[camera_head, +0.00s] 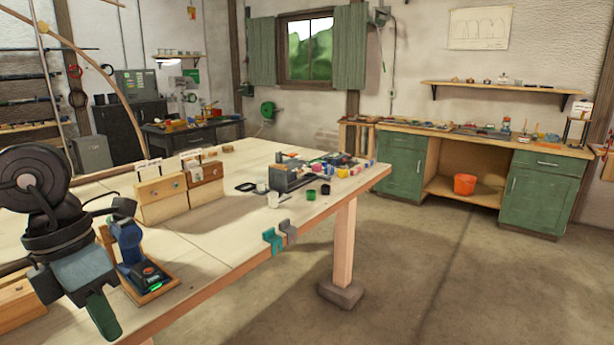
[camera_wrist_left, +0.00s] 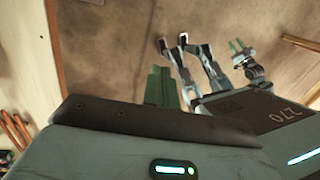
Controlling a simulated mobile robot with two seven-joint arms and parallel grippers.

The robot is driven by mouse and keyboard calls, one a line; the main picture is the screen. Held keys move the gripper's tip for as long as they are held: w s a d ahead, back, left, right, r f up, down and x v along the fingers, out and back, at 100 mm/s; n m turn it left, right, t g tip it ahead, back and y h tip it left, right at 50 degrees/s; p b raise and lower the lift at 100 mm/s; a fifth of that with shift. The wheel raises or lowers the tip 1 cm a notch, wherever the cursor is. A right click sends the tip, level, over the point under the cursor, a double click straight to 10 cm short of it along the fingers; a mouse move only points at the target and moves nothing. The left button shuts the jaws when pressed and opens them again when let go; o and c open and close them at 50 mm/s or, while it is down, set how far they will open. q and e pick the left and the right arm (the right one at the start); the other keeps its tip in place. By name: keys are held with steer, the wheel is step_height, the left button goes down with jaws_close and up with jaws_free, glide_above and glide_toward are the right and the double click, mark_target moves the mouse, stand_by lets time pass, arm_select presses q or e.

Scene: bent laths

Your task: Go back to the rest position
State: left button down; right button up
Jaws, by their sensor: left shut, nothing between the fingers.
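My left arm comes in from the left in the head view. Its left gripper (camera_head: 103,316), with green fingers, points down at the near edge of the wooden workbench (camera_head: 230,227). In the left wrist view the green fingers (camera_wrist_left: 161,87) are together, with nothing between them and the brown floor behind.
Beside the left gripper, a wooden tray (camera_head: 158,288) holds a dark device. Wooden blocks (camera_head: 163,198) and a grey tool (camera_head: 290,174) with small pots stand farther along the bench. The floor (camera_head: 420,270) to the right is clear.

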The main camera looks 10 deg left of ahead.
arm_select(q)
steer(key=a+f+n+t+h+p, duration=0.1)
steer(key=a+f+n+t+h, duration=0.15)
steer(key=f+n+t, duration=0.7)
steer(key=a+f+n+t+h+p, duration=0.15)
steer(key=f+n+t+h, duration=0.3)
steer(key=f+n, duration=1)
steer(key=s+d+f+n+g+y, duration=0.1)
steer(key=s+d+f+n+y, duration=0.1)
steer(key=s+f+n+y, duration=0.25)
steer(key=s+d+f+n+y, duration=0.1)
steer(key=s+f+n+y, duration=0.1)
steer(key=s+f+n, duration=0.45)
steer(key=s+d+f+n+g, duration=0.3)
steer(key=s+d+f, duration=0.3)
steer(key=d+f, duration=0.3)
steer(key=shift+s+d+f+n+g+y, duration=0.3)
steer(key=shift+d+n+g+y, duration=0.15)
steer(key=shift+d, duration=0.45)
arm_select(e)
steer(key=shift+t, duration=0.5)
steer(key=w+r, duration=0.3)
steer(key=r, duration=0.1)
steer(key=shift+w, duration=0.25)
arm_select(q)
steer(key=shift+a, duration=0.1)
arm_select(e)
steer(key=shift+w, duration=0.1)
